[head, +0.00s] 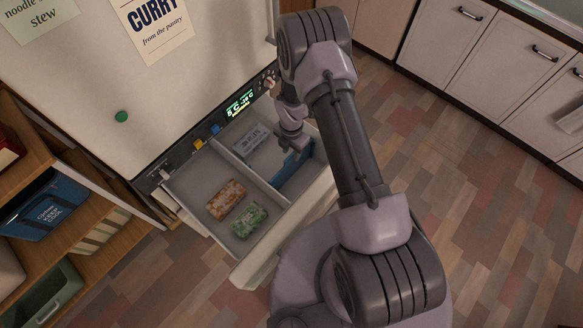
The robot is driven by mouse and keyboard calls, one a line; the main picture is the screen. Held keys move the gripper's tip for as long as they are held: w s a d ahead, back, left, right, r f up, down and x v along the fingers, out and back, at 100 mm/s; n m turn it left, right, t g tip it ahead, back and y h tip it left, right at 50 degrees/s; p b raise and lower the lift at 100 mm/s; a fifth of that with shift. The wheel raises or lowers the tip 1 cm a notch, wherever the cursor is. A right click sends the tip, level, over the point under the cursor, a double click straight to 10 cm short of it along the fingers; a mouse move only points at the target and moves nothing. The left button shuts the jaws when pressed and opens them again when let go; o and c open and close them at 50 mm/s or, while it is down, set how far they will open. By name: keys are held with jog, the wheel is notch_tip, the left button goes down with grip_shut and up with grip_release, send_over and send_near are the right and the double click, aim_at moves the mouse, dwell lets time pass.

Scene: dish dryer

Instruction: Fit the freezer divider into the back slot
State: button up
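The freezer drawer (253,262) is pulled out, and a pale fixed wall (247,166) splits it into a left and a right compartment. The freezer divider, a blue panel (291,171), stands on edge across the right compartment, in front of a pale printed pack (252,143). My gripper (294,147) is over the right compartment, right at the divider's top edge. The fingertips are small and partly covered, so I cannot tell whether they grip it. The slots are not clear in this view, and I cannot tell whether the divider sits in one.
The left compartment holds a brown-orange pack (226,200) and a green pack (249,220). The white freezer front (110,80) rises behind the drawer. A wooden shelf (110,243) stands close on the left. Cabinets (480,55) line the back right; the floor (480,190) between is clear.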

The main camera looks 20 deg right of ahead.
aim_at(292, 160)
notch_tip(292, 160, down, 7)
jog(key=b, duration=0.3)
jog(key=shift+w+d+r, duration=0.1)
jog(key=shift+w+r, duration=0.05)
jog(key=shift+r, duration=0.15)
jog(key=shift+c, duration=0.6)
grip_shut()
dwell(0.3)
